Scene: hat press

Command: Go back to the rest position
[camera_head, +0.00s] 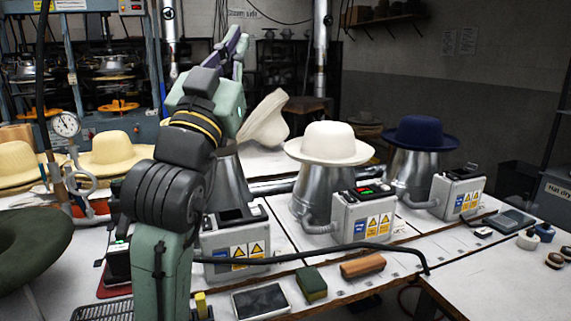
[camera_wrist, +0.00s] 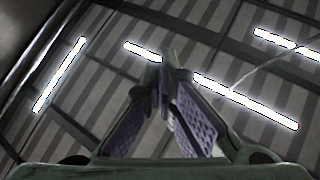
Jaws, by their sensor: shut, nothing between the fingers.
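My arm rises at the left of the head view, with my gripper (camera_head: 236,42) at its top, pointing up above the table. In the wrist view the fingertips of my gripper (camera_wrist: 165,62) meet, and nothing is between them. The wrist view faces the ceiling and its bright strip lights. A cream hat (camera_head: 262,119) stands tilted just behind my arm. A white hat (camera_head: 328,144) sits level on a metal cone, and a navy hat (camera_head: 421,133) sits on another cone to the right. My gripper is apart from all of them.
Grey control boxes (camera_head: 362,217) stand before the cones. A green sponge (camera_head: 311,284), a wooden-backed brush (camera_head: 362,265) and a black cable (camera_head: 330,252) lie along the front. Straw hats (camera_head: 112,148) and a pressure gauge (camera_head: 66,124) are at left. A dark green hat (camera_head: 30,243) is at the left edge.

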